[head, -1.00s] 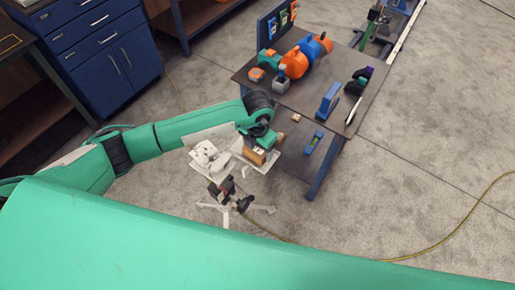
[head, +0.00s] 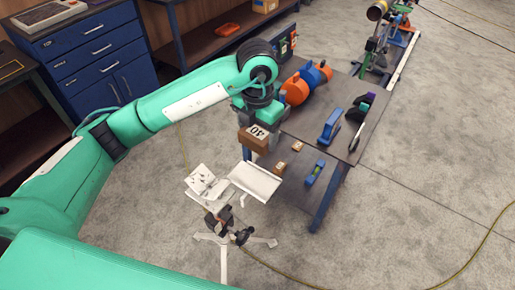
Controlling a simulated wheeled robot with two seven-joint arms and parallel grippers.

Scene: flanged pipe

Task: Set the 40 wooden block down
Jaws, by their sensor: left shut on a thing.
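The block is near the left edge of the dark table (head: 306,120), above and behind the white tray stand. I cannot tell from this view how high it is above the table or whether it touches anything. My left fingertips are mostly hidden by the gripper body and arm. My right gripper is not in view.
A white two-tray stand (head: 258,181) on a tripod stands in front. Two small wooden blocks (head: 281,167) and a blue-green tool (head: 315,172) lie on the lower shelf. Orange and blue tools (head: 298,88) and a blue clamp-like tool (head: 330,127) are on the tabletop. A blue drawer cabinet (head: 95,60) stands left.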

